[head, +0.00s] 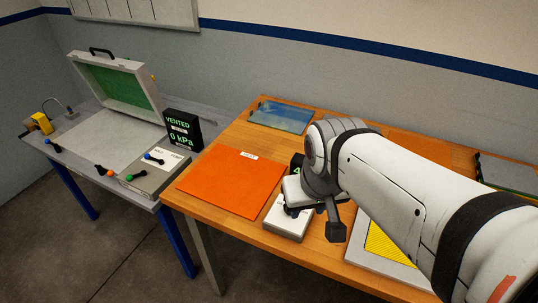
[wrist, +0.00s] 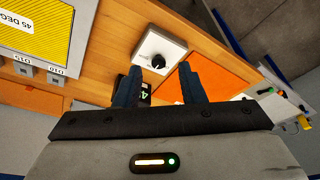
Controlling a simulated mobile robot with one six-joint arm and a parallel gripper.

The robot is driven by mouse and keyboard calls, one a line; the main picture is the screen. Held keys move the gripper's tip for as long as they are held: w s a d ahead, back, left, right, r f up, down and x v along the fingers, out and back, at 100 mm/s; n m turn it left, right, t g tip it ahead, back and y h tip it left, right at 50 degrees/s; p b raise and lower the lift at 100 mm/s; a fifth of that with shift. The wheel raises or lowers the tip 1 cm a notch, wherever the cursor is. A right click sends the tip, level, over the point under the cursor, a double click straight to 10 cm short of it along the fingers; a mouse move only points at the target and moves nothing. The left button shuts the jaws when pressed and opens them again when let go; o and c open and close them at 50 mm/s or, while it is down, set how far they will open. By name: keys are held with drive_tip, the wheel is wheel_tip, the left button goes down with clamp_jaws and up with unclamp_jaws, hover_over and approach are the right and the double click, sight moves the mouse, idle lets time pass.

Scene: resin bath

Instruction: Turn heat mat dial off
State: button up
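The heat mat is a flat orange sheet (head: 225,185) on the wooden table; part of it shows in the wrist view (wrist: 222,78). The white control box (head: 288,225) sits at its right, near the table's front edge. In the wrist view the box (wrist: 150,42) carries a dark round dial (wrist: 158,61). My gripper (wrist: 160,69) is open, its two dark blue fingers apart with the dial seen between their tips. I cannot tell whether they touch it. In the head view my wrist hides much of the box and the dial. The dial's setting is not readable.
A black display (wrist: 146,90) with green digits is partly hidden behind my fingers. A yellow striped board (head: 388,243) lies to the right. A blue sheet (head: 283,117) lies at the back. Left, a grey bench holds an open case (head: 118,85) and a pressure display (head: 183,130).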

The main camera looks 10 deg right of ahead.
drive_tip(key=shift+o, duration=0.4)
drive_tip(key=shift+s, duration=0.1)
drive_tip(key=shift+o, duration=0.7)
drive_tip(key=shift+d, duration=0.1)
drive_tip(key=shift+o, duration=1.1)
drive_tip(key=w+f+m+g+b, duration=0.1)
drive_tip(key=w+f+m, duration=0.1)
drive_tip(key=w, duration=0.3)
drive_tip(key=w+f+m+g+b, duration=0.1)
drive_tip(key=w+f+m+b, duration=0.1)
drive_tip(key=w+f, duration=0.2)
drive_tip(key=w+d+f+m+g+b, duration=0.1)
drive_tip(key=w+f+b, duration=0.1)
drive_tip(key=w, duration=0.3)
drive_tip(key=shift+w+f+m, duration=0.4)
drive_tip(key=shift+f, duration=0.35)
wheel_tip(320, 180, down, 8)
drive_tip(key=shift+r, duration=0.15)
drive_tip(key=c, duration=0.9)
drive_tip(key=shift+a, duration=0.25)
drive_tip(key=shift+c, duration=0.4)
drive_tip(key=shift+w+d, duration=0.1)
drive_tip(key=shift+d, duration=0.15)
